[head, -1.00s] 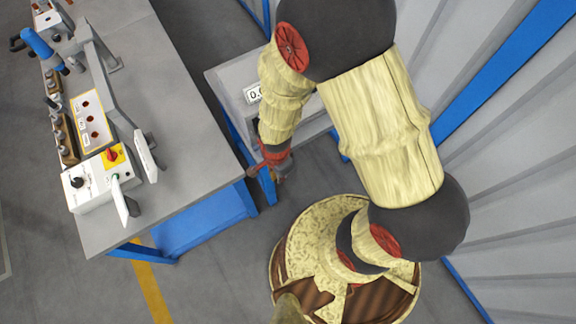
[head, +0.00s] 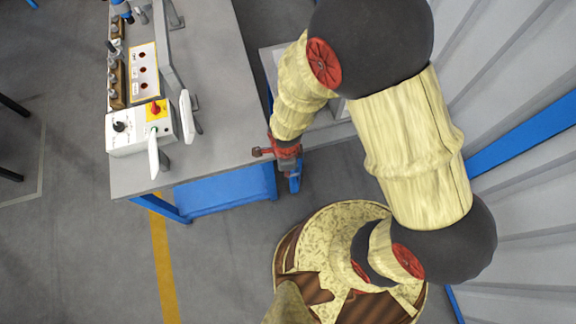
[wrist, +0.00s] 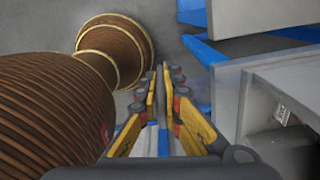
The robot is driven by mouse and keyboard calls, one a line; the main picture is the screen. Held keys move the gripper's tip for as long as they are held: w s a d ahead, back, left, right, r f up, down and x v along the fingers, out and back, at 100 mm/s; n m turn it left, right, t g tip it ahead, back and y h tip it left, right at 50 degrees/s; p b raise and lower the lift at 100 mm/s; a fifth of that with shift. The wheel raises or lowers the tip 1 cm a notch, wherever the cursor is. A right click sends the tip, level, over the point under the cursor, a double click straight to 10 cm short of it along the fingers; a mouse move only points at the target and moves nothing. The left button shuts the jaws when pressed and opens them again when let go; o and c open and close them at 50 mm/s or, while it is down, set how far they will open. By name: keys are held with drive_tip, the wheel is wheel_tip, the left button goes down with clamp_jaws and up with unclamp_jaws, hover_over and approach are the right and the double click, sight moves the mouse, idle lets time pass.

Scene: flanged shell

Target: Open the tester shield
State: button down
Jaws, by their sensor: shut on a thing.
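My gripper (wrist: 160,108) has its yellow-and-black fingers close together on a thin blue piece (wrist: 163,140) in the wrist view. I cannot tell what that piece belongs to. In the head view my gripper (head: 284,158) hangs by the right edge of the grey bench, small and partly hidden by its wrist. I cannot identify the tester shield with certainty. Two white upright plates (head: 187,112) stand at the control box (head: 133,128) on the bench, apart from my gripper.
The grey bench (head: 212,105) has a blue frame and bare room on its right half. A second grey table (head: 323,120) is largely hidden behind my arm. A ribbed grey wall (head: 518,60) stands at the right. A grey open-sided box (wrist: 255,105) is close at right in the wrist view.

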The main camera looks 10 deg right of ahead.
drive_tip(key=shift+w+a+r, duration=0.1)
drive_tip(key=shift+w, duration=0.1)
drive_tip(key=c, duration=1.9)
unclamp_jaws()
drive_tip(key=shift+s, duration=0.1)
wheel_tip(320, 180, up, 12)
drive_tip(key=shift+f, duration=0.1)
